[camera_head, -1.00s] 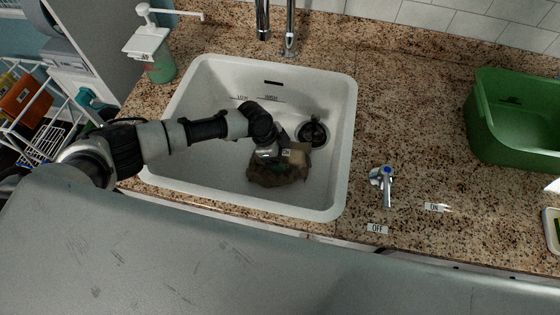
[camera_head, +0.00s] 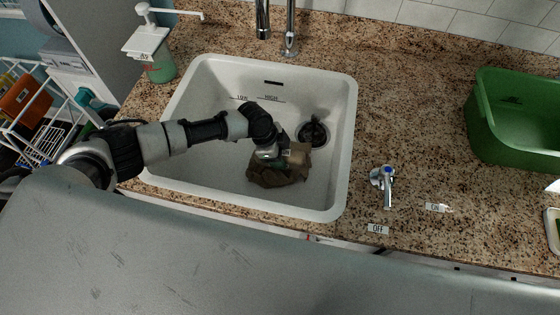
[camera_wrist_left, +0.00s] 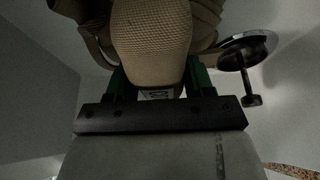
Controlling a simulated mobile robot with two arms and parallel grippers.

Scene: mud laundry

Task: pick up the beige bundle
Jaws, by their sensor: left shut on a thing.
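The beige bundle (camera_head: 285,172), brown-beige and crumpled, is in the white sink (camera_head: 205,155), left of and below the drain. In the left wrist view the bundle (camera_wrist_left: 152,40) fills the top middle, its ribbed cloth bulging between the green fingers. My left gripper (camera_head: 270,157) reaches down into the sink and is shut on the bundle; its fingers also show in the left wrist view (camera_wrist_left: 158,84). The fingertips are hidden by the cloth. I cannot tell whether the bundle touches the sink floor. My right gripper is not in view.
The drain with its dark stopper (camera_head: 313,132) is beside the bundle. The sink walls surround my gripper. A faucet (camera_head: 289,35) stands behind, a blue-marked tap lever (camera_head: 385,183) to the right, a green tub (camera_head: 515,120) farther right, and a soap dispenser (camera_head: 153,50) at back left.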

